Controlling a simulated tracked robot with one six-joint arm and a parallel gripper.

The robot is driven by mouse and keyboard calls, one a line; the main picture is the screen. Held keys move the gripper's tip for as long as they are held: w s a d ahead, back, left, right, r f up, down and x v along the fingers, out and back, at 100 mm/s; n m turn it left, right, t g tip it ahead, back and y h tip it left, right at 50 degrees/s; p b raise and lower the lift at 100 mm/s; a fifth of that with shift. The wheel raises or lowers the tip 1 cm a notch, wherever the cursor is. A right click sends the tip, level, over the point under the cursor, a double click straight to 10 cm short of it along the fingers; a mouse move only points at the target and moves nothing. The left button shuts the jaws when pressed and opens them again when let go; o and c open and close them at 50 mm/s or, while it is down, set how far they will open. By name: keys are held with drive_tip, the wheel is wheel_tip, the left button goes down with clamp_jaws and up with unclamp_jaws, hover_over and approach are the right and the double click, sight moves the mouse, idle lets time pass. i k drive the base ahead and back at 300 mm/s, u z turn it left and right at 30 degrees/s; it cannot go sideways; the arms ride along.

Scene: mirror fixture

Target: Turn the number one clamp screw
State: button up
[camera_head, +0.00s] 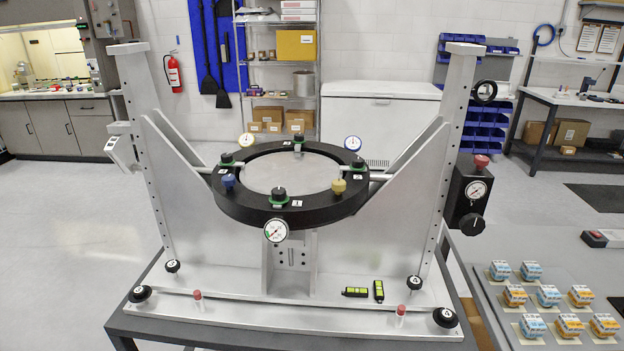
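The mirror fixture holds a black ring (238,204) around a pale round mirror (290,172). Several clamp screws stand around the ring. The front one is a black knob (279,194) on a green base; the white tag (297,203) beside it seems to read 1, but it is too small to be sure. A blue knob (228,181) is at the left and a yellow knob (338,187) at the right. My gripper is not in view.
Dial gauges hang at the ring's front (276,231), back left (246,140) and back right (353,143). Tall metal posts (455,130) and slanted plates flank the ring. Two levels (379,291) lie on the base. Small boxes (548,296) stand on the right table.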

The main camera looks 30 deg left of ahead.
sight(279, 196)
drive_tip(key=z, duration=0.25)
drive_tip(key=k, duration=1.4)
drive_tip(key=u, duration=1.7)
drive_tip(key=i, duration=0.9)
